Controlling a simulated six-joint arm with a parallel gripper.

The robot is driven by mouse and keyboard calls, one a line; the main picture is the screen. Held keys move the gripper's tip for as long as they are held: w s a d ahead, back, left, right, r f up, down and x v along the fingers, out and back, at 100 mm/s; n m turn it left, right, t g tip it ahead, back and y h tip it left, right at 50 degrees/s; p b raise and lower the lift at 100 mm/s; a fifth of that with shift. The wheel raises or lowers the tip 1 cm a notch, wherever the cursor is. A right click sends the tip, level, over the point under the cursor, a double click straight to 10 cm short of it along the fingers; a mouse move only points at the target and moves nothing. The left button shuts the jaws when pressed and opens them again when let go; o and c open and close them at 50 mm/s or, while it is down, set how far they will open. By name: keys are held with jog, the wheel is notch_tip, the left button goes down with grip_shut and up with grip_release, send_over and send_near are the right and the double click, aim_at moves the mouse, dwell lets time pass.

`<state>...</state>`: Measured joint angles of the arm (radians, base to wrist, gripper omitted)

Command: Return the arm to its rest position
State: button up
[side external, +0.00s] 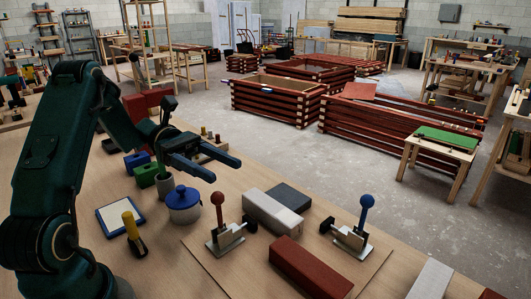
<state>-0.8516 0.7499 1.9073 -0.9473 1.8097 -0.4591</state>
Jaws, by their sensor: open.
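My gripper (213,168) is at the end of my dark green arm, above the wooden table (170,255). Its two fingers point right and are apart, with nothing between them. It is held over the area behind the blue lidded pot (183,203), clear of the things below as far as I can tell. My arm is bent, its upper part rising at the left and its forearm reaching down to the right.
A red-knobbed clamp (222,222) and a blue-knobbed clamp (355,225) stand on a board. Near them lie a pale block (275,213), a dark grey block (289,197) and a red batten (310,266). A yellow-handled tool (132,230) stands near my arm.

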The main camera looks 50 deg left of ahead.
jog(key=shift+d+r, duration=0.1)
jog(key=shift+d, duration=0.15)
jog(key=s+d+r+m+g+y, duration=0.45)
jog(key=s+d+m, duration=0.2)
jog(key=d, duration=0.25)
jog(key=s+d+f+m+y, duration=0.2)
jog(key=s+f+m+y, duration=0.2)
jog(key=s+m+y, duration=0.25)
jog(key=w+a+f+m+t+y, duration=0.2)
jog(key=a+m+t+y, duration=0.4)
jog(key=m, duration=0.2)
jog(key=shift+w+a+t, duration=0.15)
jog(key=shift+a+t, duration=0.15)
jog(key=shift+t, duration=0.05)
